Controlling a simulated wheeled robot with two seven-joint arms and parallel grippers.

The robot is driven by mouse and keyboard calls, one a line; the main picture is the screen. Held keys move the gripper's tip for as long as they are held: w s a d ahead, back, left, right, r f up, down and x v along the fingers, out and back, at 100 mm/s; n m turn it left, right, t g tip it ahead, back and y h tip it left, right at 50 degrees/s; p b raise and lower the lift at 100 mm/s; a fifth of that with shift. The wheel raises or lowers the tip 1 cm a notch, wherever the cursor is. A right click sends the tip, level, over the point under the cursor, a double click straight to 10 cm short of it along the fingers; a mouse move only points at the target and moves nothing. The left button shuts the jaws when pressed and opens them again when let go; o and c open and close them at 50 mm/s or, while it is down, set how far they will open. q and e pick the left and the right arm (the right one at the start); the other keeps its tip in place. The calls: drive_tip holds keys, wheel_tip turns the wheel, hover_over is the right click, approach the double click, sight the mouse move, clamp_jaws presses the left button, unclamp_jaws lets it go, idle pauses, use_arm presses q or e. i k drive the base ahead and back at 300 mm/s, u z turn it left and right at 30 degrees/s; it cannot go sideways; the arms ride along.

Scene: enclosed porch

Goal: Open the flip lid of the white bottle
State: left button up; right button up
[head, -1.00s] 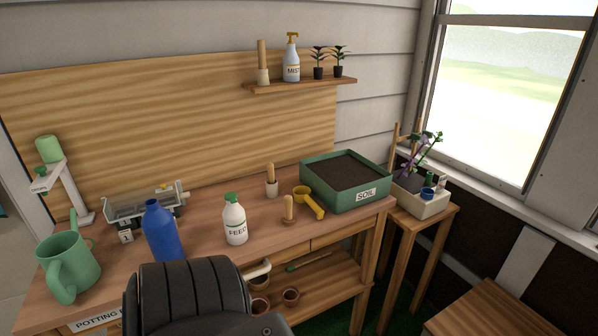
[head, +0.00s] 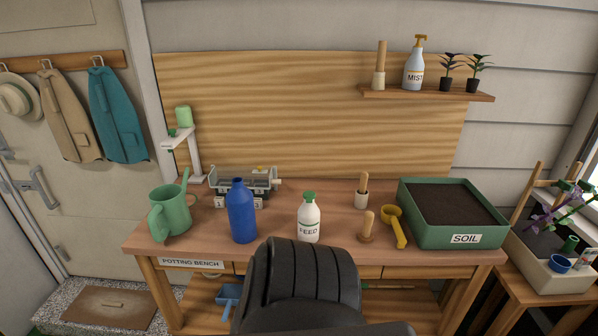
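The white bottle (head: 308,222) stands upright on the potting bench, near the middle of its front part. It has a FEED label and a green cap (head: 309,197); the lid looks shut, though it is small in the view. A black padded part, which seems to be one of my arm links, rises at the bottom centre just in front of the bottle. Neither of my grippers shows in the head view.
A blue bottle (head: 241,212) stands left of the white bottle, with a green watering can (head: 170,212) farther left. A wooden-handled tool (head: 367,228), a yellow scoop (head: 393,226) and a green soil tray (head: 477,237) are to the right. A metal scale-like device (head: 245,185) sits behind. Bare bench (head: 280,200) lies around the bottle.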

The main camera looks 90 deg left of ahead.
sight(309, 196)
drive_tip(key=u, duration=3.25)
drive_tip(key=k, duration=0.1)
drive_tip(key=z, duration=0.1)
